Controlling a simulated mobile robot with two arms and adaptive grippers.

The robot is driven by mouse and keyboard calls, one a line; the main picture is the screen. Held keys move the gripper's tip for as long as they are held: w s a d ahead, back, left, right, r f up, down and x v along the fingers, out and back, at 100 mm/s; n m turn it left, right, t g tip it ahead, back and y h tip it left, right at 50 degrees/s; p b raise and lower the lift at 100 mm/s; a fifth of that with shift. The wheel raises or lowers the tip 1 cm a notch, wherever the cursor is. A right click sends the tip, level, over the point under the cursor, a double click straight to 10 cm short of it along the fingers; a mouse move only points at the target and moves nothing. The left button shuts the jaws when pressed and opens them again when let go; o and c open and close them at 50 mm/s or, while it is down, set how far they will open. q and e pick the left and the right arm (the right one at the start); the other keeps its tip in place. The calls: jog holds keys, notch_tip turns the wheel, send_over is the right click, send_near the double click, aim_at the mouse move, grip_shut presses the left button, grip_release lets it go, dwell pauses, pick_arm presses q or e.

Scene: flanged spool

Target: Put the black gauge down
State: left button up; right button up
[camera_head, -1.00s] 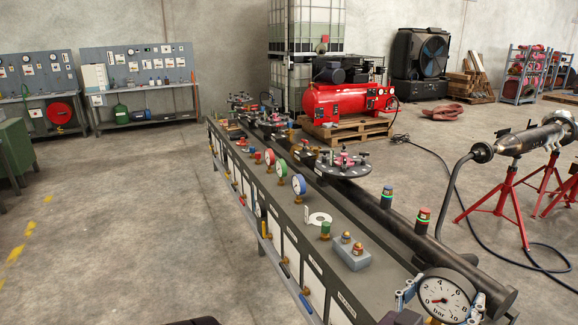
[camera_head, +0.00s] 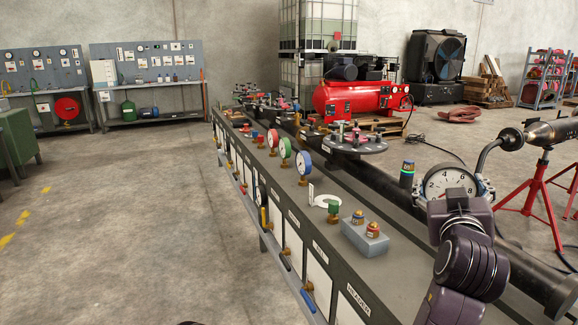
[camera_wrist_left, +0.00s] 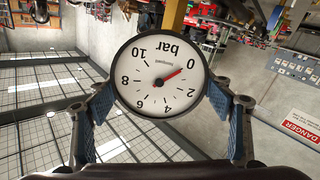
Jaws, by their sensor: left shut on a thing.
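The black gauge (camera_head: 450,181) has a white dial, a black rim and a red needle. My left gripper (camera_wrist_left: 162,98) is shut on it, with a blue finger pad on each side of its rim. In the head view the gauge is upright at the right, over the pipe side of the bench, and my dark wrist hides its lower part. In the left wrist view the gauge (camera_wrist_left: 160,76) appears upside down, with its brass stem (camera_wrist_left: 175,16) at the top. My right gripper is not in view.
A black pipe (camera_head: 400,200) with a flange disc (camera_head: 345,143) runs alongside. Bare bench top shows in front of the block.

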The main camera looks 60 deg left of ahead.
pick_arm(q)
jog(key=shift+r, duration=0.15)
notch_tip(320, 180, down, 8)
jog(key=shift+r+b, duration=0.1)
jog(key=shift+b, duration=0.85)
notch_tip(320, 180, down, 12)
jog(key=b, duration=0.3)
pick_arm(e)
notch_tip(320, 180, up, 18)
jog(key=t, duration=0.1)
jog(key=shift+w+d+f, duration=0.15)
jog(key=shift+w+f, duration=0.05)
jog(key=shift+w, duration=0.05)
pick_arm(q)
jog(key=o, duration=1)
jog(key=shift+f, duration=0.35)
jog(key=o, duration=0.5)
jog(key=shift+r, duration=0.1)
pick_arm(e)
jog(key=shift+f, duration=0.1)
